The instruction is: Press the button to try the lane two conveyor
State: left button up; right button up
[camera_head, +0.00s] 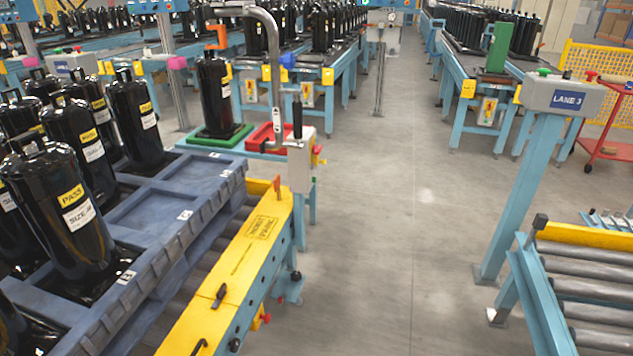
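A grey control box labelled LANE 3 (563,97) stands on a blue post at the right. It has a green button (544,72), a dark knob (567,74) and a red button (590,75) on top. No label reading lane two is legible. Another grey box (72,64) stands at the upper left, its label too small to read. A pale box (301,165) with red and yellow parts on its side is at the end of the near conveyor (230,272). Neither of my grippers is in view.
A blue pallet (165,211) with black compressors (58,205) fills the left. A grey bent pipe (268,40) rises beside a compressor on a green plate (212,138). A roller conveyor (588,285) is at the lower right. The floor (400,230) between is clear.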

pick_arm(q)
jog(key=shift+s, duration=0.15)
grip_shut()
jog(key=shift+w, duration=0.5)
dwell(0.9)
